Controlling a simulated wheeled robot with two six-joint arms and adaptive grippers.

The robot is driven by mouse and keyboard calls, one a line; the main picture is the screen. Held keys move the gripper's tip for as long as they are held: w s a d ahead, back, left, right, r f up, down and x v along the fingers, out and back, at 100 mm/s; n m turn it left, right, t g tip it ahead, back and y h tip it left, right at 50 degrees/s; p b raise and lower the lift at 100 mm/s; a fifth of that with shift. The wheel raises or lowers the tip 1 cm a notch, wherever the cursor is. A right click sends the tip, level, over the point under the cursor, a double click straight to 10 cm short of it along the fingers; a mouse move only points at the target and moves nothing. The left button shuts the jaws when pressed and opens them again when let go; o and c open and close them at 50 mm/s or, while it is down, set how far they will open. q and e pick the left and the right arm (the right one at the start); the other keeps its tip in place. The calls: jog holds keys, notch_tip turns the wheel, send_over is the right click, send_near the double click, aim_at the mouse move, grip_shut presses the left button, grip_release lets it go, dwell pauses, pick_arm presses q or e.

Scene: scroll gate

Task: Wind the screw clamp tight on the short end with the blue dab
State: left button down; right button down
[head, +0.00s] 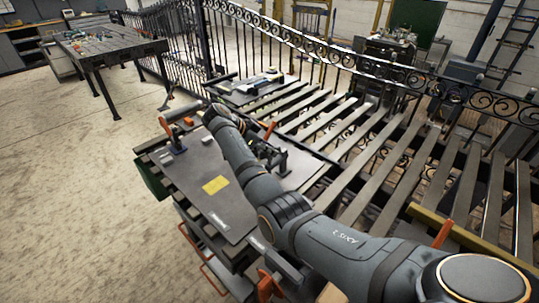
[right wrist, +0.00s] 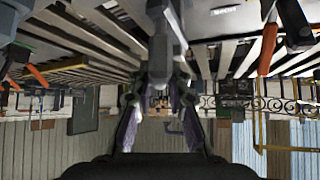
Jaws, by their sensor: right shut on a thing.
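My right arm reaches from the lower right across the cart top (head: 235,222). My right gripper (head: 213,112) is at its far end, over the cart's back edge, small and dark in the head view. In the right wrist view the two fingers (right wrist: 160,92) are closed around a grey part (right wrist: 165,40), which looks like the screw clamp; its outline is dim. I cannot make out the blue dab or the short end in either view. My left gripper is not in view.
Upright clamps with orange-red handles stand on the cart, one at left (head: 172,135) and one behind my arm (head: 277,152). A yellow note (head: 215,185) lies on the cart top. Slats and a scrolled iron gate (head: 345,65) fill the right.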

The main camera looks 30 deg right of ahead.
dwell(0.3)
jog(key=c, duration=1.3)
grip_release()
jog(key=v, duration=0.7)
jog(key=shift+w+a+r, duration=0.1)
jog(key=shift+a+r, duration=0.05)
jog(key=shift+a, duration=0.1)
